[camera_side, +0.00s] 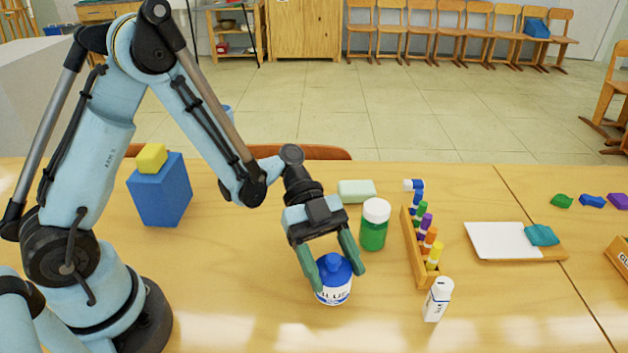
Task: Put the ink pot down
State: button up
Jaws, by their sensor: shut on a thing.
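The ink pot (334,290) is a small round pot with a blue cap and blue body and a white label with blue letters. It is upright in the side view, at the front middle of the table (235,290). My gripper (335,277) points down and is shut on the ink pot, with one green finger on each side of it. The pot's base is at or very near the table top; I cannot tell whether it touches.
A green jar (375,226) with a white lid stands just behind my gripper. To the right are a wooden rack (412,252) of coloured markers and a white bottle (437,300). The table is clear left of the pot.

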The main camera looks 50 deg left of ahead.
jog(key=shift+f, duration=0.5)
jog(key=o, duration=1.3)
jog(key=shift+o, duration=0.2)
jog(key=v, duration=0.6)
jog(key=shift+w+a+r, duration=0.1)
jog(key=shift+a, duration=0.15)
jog(key=s+a+r+n+t+y, duration=0.1)
jog(key=a+r+n+t+y, duration=0.2)
jog(key=n, duration=0.8)
jog(key=s+a+r+n+t+y, duration=0.1)
jog(key=a+r+n+t+y, duration=0.3)
jog(key=a+n+t+y, duration=0.4)
jog(key=n+y, duration=0.1)
jog(key=n, duration=0.1)
jog(key=shift+s+a+r+n, duration=0.15)
jog(key=shift+s+a+n, duration=0.1)
jog(key=shift+n, duration=0.15)
